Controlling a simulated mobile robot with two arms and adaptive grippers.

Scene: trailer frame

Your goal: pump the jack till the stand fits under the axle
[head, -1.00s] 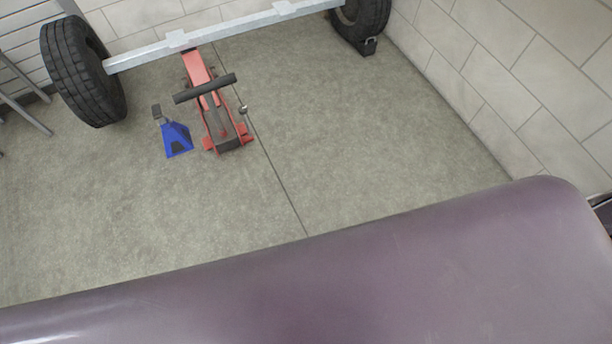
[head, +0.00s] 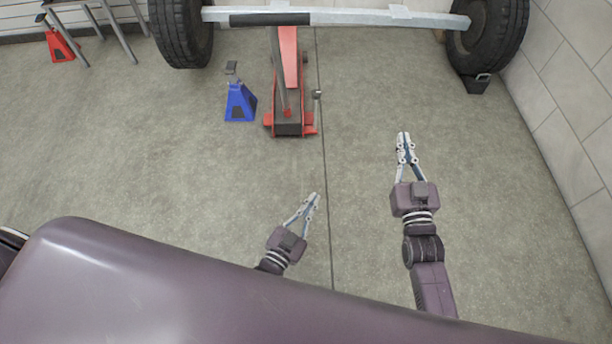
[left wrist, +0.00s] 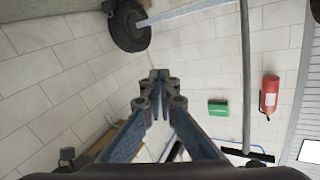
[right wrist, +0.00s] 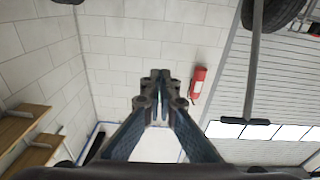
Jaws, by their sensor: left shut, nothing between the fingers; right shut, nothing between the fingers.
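The red floor jack (head: 290,125) stands on the floor, its front end reaching toward the axle (head: 350,18). Its grey handle rises to a black crossbar (head: 270,19), which overlaps the axle in the head view. The crossbar also shows in the left wrist view (left wrist: 246,155) and right wrist view (right wrist: 245,121). The blue stand (head: 240,104) with a dark top is upright left of the jack, apart from it and not under the axle. My left gripper (head: 314,197) and right gripper (head: 403,137) are both shut and empty, nearer to me than the jack and touching nothing.
The axle runs between the left tyre (head: 182,35) and the right tyre (head: 490,35), which has a dark chock (head: 476,84). A red stand (head: 61,46) is at the far left by metal legs. A block wall (head: 570,110) bounds the right. Floor before the jack is clear.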

